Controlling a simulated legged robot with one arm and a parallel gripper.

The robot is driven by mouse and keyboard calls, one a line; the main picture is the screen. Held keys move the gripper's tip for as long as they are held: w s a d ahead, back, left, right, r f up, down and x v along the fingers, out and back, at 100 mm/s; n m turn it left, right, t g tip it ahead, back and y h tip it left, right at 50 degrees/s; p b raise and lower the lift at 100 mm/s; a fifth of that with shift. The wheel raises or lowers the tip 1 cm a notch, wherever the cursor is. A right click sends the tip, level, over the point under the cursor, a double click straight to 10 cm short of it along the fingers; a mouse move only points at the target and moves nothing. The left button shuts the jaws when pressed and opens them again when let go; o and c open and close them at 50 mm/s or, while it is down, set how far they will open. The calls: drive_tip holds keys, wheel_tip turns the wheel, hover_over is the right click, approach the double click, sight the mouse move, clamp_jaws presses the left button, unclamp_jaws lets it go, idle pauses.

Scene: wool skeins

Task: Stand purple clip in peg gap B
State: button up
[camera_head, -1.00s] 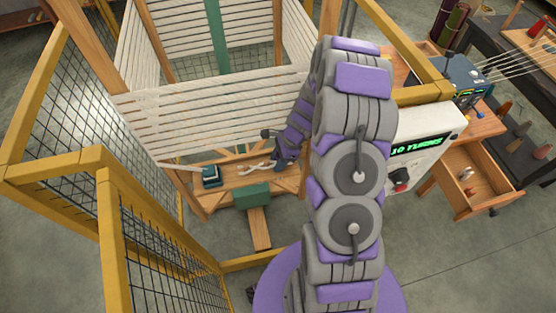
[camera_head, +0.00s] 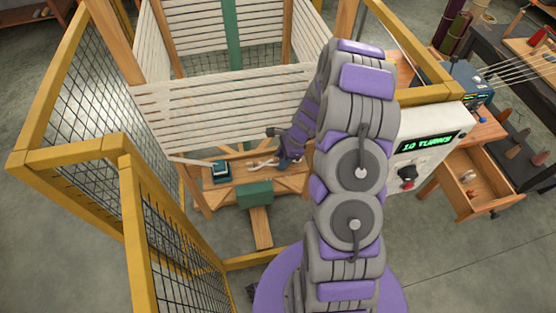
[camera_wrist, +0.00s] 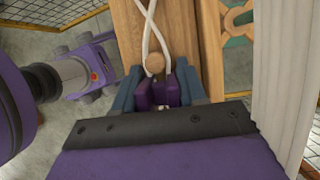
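In the wrist view, the purple clip (camera_wrist: 144,96) sits between the blue-grey fingers of my gripper (camera_wrist: 157,92), which appear shut on it. A round wooden peg end (camera_wrist: 155,64) is just ahead of the clip, with white yarn (camera_wrist: 148,25) crossing over the board beyond it. I cannot tell whether the clip touches the peg or yarn. In the head view, my gripper (camera_head: 287,161) is low over the wooden board (camera_head: 240,177), largely hidden by my arm. No gap letter is readable, so I cannot identify gap B.
A dark teal block (camera_head: 221,170) stands left on the board. White yarn strands (camera_head: 225,105) on the wooden frame rise behind it. A yellow mesh guard (camera_head: 75,150) is at left. A control box (camera_head: 420,150) reading "10 TURNS" and an open drawer (camera_head: 475,185) are at right.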

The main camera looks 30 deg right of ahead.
drive_tip(key=v, duration=0.3)
drive_tip(key=d+p+v, duration=0.1)
drive_tip(key=v, duration=0.2)
drive_tip(key=d+v, duration=0.1)
drive_tip(key=v, duration=0.2)
drive_tip(key=shift+f+p, duration=0.35)
drive_tip(key=shift+p, duration=0.05)
drive_tip(key=r, duration=0.1)
drive_tip(key=a+r, duration=0.1)
drive_tip(key=r, duration=0.1)
drive_tip(key=shift+s+a+r, duration=0.1)
drive_tip(key=s+a+r+n+g+h, duration=0.2)
drive_tip(key=s+a+r+n, duration=1.1)
drive_tip(key=r, duration=0.3)
drive_tip(key=s+r+n+h+b, duration=0.1)
drive_tip(key=s+n, duration=0.6)
drive_tip(key=s, duration=0.9)
drive_tip(key=shift+d+r+g+h+b, duration=0.25)
drive_tip(key=shift+r+g+h+b, duration=0.15)
drive_tip(key=shift+r+h, duration=0.3)
